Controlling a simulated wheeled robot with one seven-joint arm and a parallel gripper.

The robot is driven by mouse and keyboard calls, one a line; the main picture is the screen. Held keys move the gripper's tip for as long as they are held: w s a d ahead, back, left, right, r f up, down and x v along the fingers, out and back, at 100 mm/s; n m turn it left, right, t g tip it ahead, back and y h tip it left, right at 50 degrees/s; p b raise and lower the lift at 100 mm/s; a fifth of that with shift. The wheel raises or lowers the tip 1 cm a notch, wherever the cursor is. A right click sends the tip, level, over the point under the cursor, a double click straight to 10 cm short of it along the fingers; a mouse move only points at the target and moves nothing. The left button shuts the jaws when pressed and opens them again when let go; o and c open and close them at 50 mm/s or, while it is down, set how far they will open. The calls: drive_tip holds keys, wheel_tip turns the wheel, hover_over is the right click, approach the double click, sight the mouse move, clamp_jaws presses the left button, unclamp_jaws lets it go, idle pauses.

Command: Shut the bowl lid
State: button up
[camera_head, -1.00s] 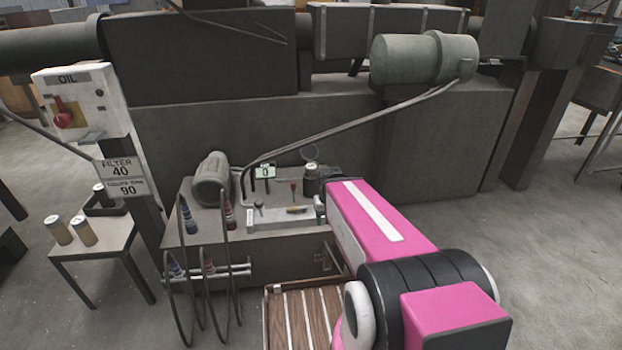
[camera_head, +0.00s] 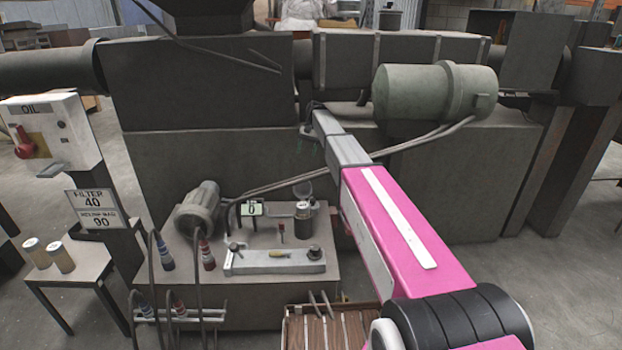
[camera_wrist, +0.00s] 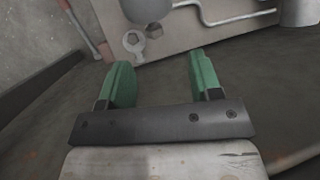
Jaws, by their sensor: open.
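A small round dark grey lid (camera_head: 303,190) seems to stand raised at the back of the bench in the head view. A dark canister with a pale top (camera_head: 302,222) is just below it. The bowl itself is not clearly distinguishable. My gripper (camera_head: 314,108) is high above the bench in front of the dark machine, well apart from the lid. In the wrist view my gripper (camera_wrist: 162,80) shows two green fingers spread wide with nothing between them. I cannot identify the lid there.
The grey bench (camera_head: 300,290) carries a motor (camera_head: 198,208), a small display (camera_head: 251,209) and a metal block (camera_head: 275,262). A bent pipe (camera_head: 330,178) passes above the bench. A large green-grey cylinder (camera_head: 425,93) is right of my gripper.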

approach(302, 180)
wheel_tip(302, 180, down, 4)
drive_tip(key=w, duration=0.2)
drive_tip(key=x, duration=0.7)
drive_tip(key=shift+s+a+f, duration=0.1)
drive_tip(key=shift+a+f, duration=0.15)
drive_tip(key=shift+f, duration=0.05)
clamp_jaws()
